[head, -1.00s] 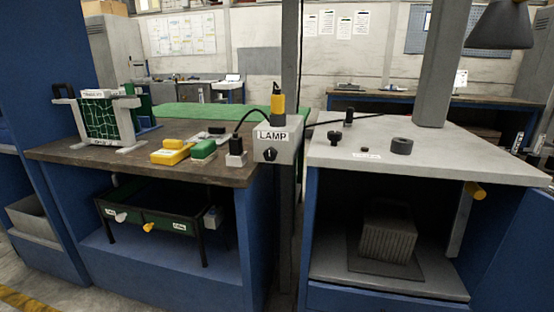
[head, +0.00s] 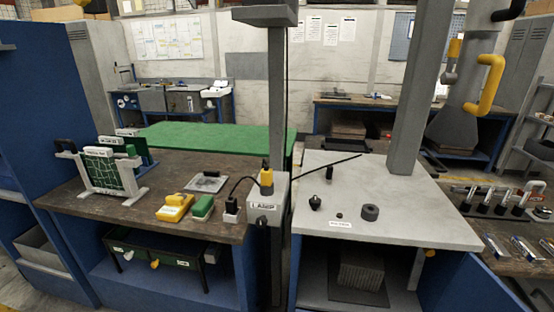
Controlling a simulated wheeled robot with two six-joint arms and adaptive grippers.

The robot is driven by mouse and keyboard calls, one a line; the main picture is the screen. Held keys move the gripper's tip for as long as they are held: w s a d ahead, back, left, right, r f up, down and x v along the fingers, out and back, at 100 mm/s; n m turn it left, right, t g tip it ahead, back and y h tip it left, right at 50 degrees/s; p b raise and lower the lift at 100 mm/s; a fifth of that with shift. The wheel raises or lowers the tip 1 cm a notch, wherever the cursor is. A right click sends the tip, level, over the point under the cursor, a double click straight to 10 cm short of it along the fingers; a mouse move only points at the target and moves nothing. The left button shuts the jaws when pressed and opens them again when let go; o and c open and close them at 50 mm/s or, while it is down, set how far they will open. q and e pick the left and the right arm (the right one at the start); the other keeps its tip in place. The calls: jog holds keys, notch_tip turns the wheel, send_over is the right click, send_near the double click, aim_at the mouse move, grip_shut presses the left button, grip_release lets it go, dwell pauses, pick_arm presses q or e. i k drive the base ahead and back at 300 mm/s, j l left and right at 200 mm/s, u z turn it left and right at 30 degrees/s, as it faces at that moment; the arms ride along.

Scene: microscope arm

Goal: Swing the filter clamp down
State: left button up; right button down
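I cannot surely pick out the filter clamp. At the upper right a grey cone-shaped hood (head: 462,120) hangs on a grey tube, with a yellow loop handle (head: 491,86) in front of it. A short grey lever with a yellow top (head: 453,62) stands up to its left. A thick grey post (head: 414,100) rises from the pale worktop (head: 420,228) and leaves the top of the view. Neither of my grippers shows in the head view.
A LAMP box (head: 267,208) sits on a grey pole. The dark bench (head: 110,212) at left holds a green-meshed frame (head: 103,170) and yellow and green blocks. Chrome-and-black fittings (head: 500,200) stand at far right.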

aim_at(421, 253)
jog(key=z, duration=1.35)
